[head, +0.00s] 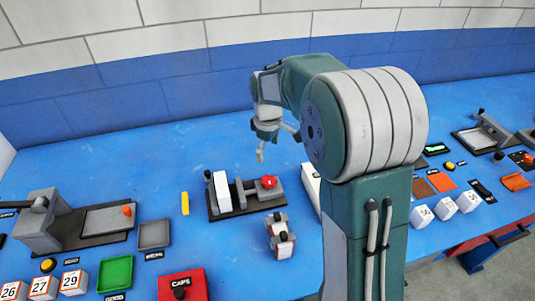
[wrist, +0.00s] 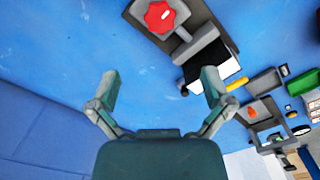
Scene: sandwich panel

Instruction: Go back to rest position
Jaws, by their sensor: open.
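My gripper (head: 276,144) is raised over the blue table (head: 180,150), behind the clamp fixture with the red knob (head: 268,182). In the wrist view my gripper (wrist: 161,78) has its two fingers spread wide, with only blue table between them. It is open and holds nothing. The same red knob (wrist: 160,16) shows beyond the fingers at the top of the wrist view. A white block (head: 222,190) stands in the fixture. My own arm hides part of the table to the right of the fixture.
A grey press-like device (head: 40,222) stands at the left. A green tray (head: 115,272) and a red CAPS box (head: 181,284) are at the front. White numbered blocks (head: 445,208) and more fixtures stand at the right. The table behind the fixture is clear up to the wall.

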